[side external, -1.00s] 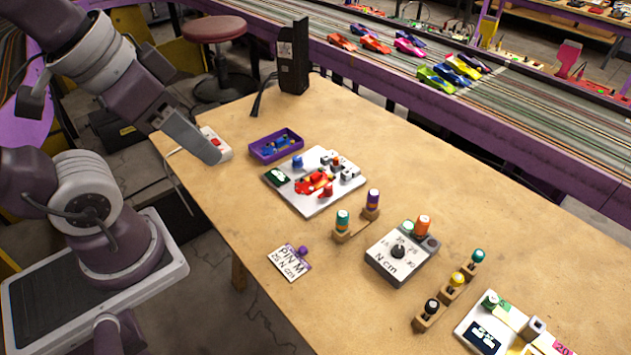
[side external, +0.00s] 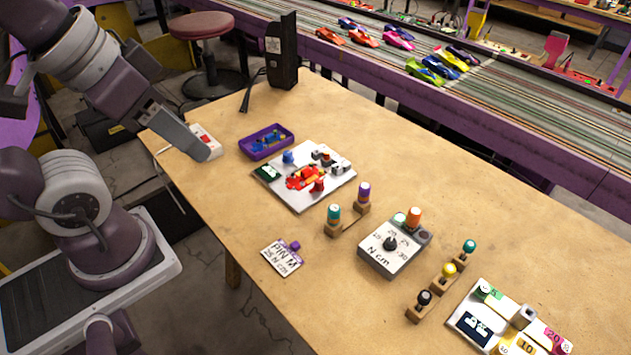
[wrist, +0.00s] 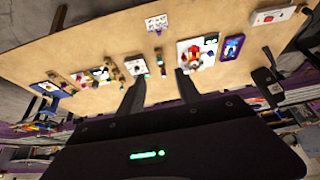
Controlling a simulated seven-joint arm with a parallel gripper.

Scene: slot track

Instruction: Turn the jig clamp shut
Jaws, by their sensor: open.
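The jig is a white plate (side external: 305,203) on the table, left of centre in the side view. It holds a red car (side external: 303,178), with a blue knob (side external: 288,157), a red knob (side external: 319,185) and grey blocks around it. I cannot tell which part is the clamp or how it is turned. The jig plate also shows in the wrist view (wrist: 207,58). My gripper (side external: 214,153) is in the air to the left of the jig, apart from it. In the wrist view its two fingers (wrist: 160,76) are spread, with nothing between them.
A purple tray (side external: 247,152) lies behind the jig, and a white switch box (side external: 209,134) is beside my gripper. Bit holders (side external: 334,229), an N cm dial box (side external: 388,262) and a PIN M card (side external: 281,262) stand nearer. A black post (side external: 284,50) rises at the back edge.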

